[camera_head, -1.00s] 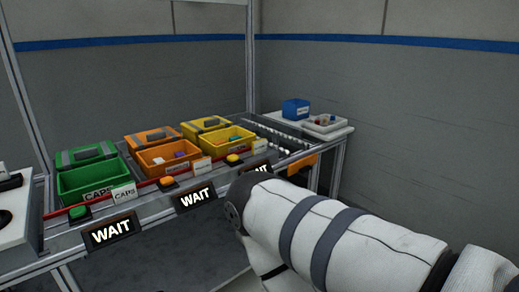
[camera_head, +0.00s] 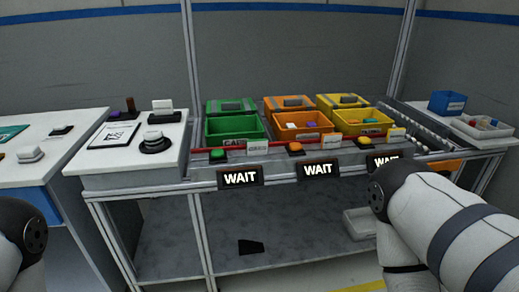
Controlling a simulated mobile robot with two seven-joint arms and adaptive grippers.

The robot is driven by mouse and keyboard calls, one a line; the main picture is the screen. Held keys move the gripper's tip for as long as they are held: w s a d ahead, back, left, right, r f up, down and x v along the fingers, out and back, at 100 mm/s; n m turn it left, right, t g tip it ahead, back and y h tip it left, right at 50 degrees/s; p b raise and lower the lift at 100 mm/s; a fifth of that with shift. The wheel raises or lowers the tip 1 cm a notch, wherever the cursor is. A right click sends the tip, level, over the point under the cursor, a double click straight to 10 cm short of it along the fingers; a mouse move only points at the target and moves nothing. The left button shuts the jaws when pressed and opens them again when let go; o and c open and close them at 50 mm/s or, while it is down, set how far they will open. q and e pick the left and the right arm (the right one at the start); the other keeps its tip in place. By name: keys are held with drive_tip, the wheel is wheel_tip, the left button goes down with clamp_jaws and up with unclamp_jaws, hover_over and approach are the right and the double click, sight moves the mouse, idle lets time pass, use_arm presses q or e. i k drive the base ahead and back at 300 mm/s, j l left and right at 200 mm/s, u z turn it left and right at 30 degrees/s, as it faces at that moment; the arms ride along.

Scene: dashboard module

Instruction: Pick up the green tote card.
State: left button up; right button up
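The green tote (camera_head: 233,128) stands at the left end of the row of totes on the rack, with a label on its front wall. A small white card (camera_head: 257,148) with print too small to read stands upright in front of it, near its right corner, by the red rail. My two arms show only in part, at the lower left and lower right edges. Neither gripper is in view.
An orange tote (camera_head: 302,124) and a yellow tote (camera_head: 362,122) stand to the right, each with a card. Round buttons and "WAIT" signs (camera_head: 240,178) line the rack's front. A white bench (camera_head: 125,155) stands left; a blue bin (camera_head: 447,102) is far right. A metal post (camera_head: 188,70) rises behind.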

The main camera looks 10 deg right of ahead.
sight(255, 147)
drive_tip(key=i+j+z, duration=0.45)
drive_tip(key=j+z, duration=0.2)
drive_tip(key=i+j+z, duration=0.3)
drive_tip(key=k+j, duration=0.1)
